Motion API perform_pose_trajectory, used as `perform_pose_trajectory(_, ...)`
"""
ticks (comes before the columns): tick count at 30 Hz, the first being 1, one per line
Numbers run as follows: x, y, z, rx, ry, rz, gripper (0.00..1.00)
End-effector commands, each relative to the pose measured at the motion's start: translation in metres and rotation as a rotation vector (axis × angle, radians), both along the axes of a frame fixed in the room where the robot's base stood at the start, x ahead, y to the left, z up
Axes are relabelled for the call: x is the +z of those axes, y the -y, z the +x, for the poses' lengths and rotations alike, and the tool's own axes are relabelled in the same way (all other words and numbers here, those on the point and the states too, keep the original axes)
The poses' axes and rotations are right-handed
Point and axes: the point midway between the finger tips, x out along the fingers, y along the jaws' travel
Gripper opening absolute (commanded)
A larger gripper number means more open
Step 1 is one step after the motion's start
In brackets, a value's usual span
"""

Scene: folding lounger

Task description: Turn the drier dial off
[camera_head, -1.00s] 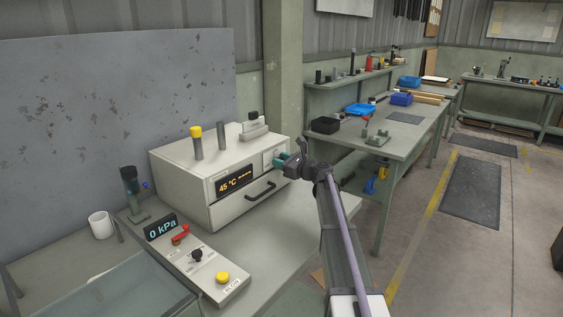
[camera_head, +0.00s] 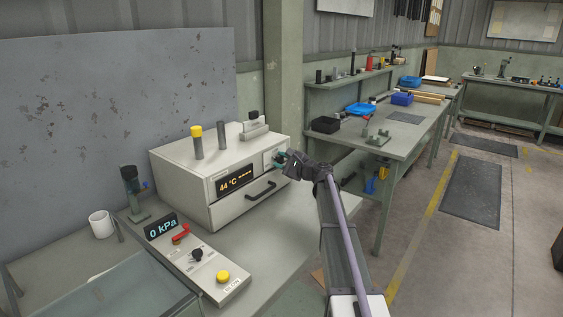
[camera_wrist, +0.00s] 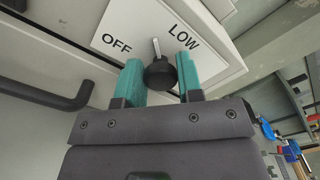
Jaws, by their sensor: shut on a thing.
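The drier (camera_head: 215,175) is a pale box on the bench, its display (camera_head: 233,182) reading 44 °C. Its dial (camera_wrist: 160,74) is a black knob on a white plate (camera_wrist: 150,20) marked OFF and LOW. A pale pointer (camera_wrist: 156,47) stands between the two words, on neither. My gripper (camera_wrist: 158,66) has its teal fingers on either side of the knob, shut on it. In the head view my gripper (camera_head: 280,160) is at the drier's right front, and its dark body hides most of the dial.
A dark bar handle (camera_head: 261,190) sticks out of the drier's front, left of my gripper. A control panel (camera_head: 207,262) with a red lever and yellow button is at the front left. A second bench (camera_head: 405,150) stands to the right, beyond open floor.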

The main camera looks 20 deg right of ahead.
Motion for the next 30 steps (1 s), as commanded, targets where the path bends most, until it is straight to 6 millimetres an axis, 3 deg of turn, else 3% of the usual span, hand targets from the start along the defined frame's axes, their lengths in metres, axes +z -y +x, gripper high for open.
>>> perform_pose_trajectory(14, -0.0002, -0.0001, -0.0004, 0.001, 0.008, -0.015, 0.1)
perform_pose_trajectory(15, -0.0002, -0.0001, -0.0004, 0.001, 0.008, -0.015, 0.37)
perform_pose_trajectory(21, -0.0002, 0.0, -0.0002, 0.0, 0.008, -0.014, 0.56)
perform_pose_trajectory(30, -0.0001, 0.0024, -0.0046, -0.001, 0.008, -0.013, 0.57)
